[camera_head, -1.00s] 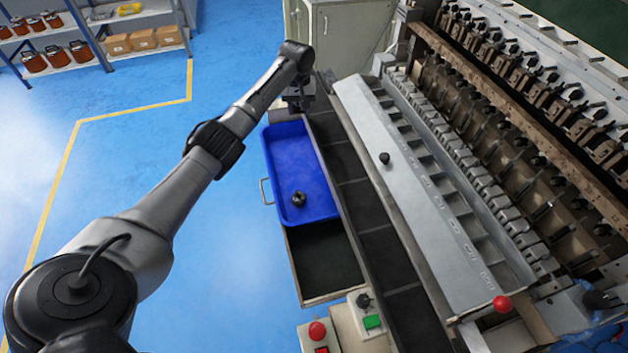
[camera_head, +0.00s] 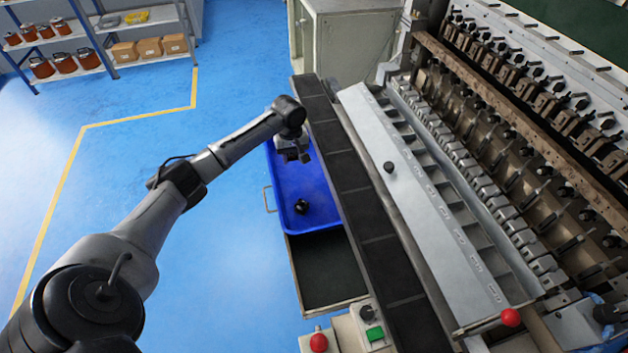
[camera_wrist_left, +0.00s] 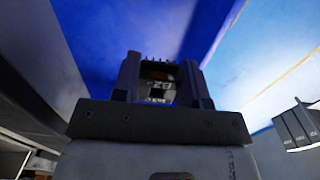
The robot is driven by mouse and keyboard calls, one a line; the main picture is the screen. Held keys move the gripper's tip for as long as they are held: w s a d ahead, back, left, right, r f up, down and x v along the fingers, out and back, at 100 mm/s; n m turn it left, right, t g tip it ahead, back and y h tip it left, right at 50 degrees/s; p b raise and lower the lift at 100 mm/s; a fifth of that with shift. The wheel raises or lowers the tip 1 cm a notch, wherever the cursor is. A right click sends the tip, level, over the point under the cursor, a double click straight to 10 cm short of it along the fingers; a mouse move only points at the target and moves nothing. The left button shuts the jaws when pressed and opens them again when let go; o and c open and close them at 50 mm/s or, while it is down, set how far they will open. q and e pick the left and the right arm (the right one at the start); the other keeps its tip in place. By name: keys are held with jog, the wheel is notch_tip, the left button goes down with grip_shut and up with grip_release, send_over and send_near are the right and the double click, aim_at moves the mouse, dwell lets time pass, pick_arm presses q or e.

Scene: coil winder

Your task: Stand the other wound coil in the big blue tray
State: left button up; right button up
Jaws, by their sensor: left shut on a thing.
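The big blue tray (camera_head: 284,184) sits to the left of the machine, and its blue also fills the upper middle of the left wrist view (camera_wrist_left: 110,35). One dark wound coil (camera_head: 302,207) stands in the near part of the tray. My left gripper (camera_head: 297,154) is over the far part of the tray, apart from that coil. In the left wrist view it is shut on the other wound coil (camera_wrist_left: 157,72), a small dark piece with pale markings between the fingers. In the head view my gripper hides most of this coil. My right gripper is not in view.
A dark segmented strip (camera_head: 352,190) runs along the tray's right side, beside the long grey cover (camera_head: 420,200) with a black knob. A dark open bay (camera_head: 325,270) lies at the tray's near end. The middle of the tray is clear.

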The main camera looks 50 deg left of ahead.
pick_arm(q)
jog(key=b, duration=0.2)
send_over(295, 184)
notch_tip(295, 184, down, 5)
jog(key=shift+s+r, duration=0.1)
jog(key=shift+f+b, duration=0.55)
jog(key=shift+f, duration=2.25)
jog(key=o, duration=0.9)
jog(key=shift+f, duration=0.1)
